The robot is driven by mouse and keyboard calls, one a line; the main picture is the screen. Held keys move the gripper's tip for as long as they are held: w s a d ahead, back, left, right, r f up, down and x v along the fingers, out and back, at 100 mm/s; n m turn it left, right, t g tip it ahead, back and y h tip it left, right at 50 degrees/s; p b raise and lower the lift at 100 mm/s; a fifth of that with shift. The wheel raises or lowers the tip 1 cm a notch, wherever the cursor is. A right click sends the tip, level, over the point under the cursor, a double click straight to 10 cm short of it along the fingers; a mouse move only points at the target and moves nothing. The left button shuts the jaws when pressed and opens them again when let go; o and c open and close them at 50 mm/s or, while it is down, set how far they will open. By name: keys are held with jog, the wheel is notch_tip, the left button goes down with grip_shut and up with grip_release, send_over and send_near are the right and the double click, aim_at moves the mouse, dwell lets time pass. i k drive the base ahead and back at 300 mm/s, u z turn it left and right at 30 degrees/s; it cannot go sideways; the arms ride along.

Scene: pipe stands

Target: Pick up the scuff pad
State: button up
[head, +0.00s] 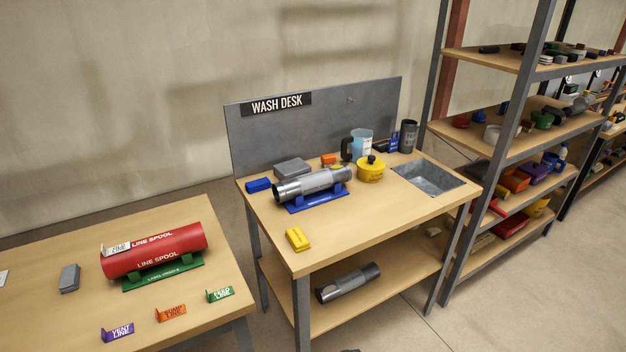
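No item carries a readable scuff pad label, so I cannot tell for sure which is the scuff pad. A small dark grey block (69,278) lies on the left table, left of the red line spool. On the wash desk, a flat grey block (292,168) lies behind the metal pipe, a blue block (258,185) lies at the left edge, a small orange block (328,159) lies at the back, and a yellow block (297,239) lies near the front left corner. My gripper is not in view.
The wash desk (375,218) holds a metal pipe (312,184) on a blue stand, a yellow pot (371,170), a jug and a sink (430,178). The left table (210,225) holds the red spool (153,250) and several coloured tags. Loaded shelves stand right.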

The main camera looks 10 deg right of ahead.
aim_at(296, 239)
jog(key=i, duration=0.85)
jog(key=u, duration=0.05)
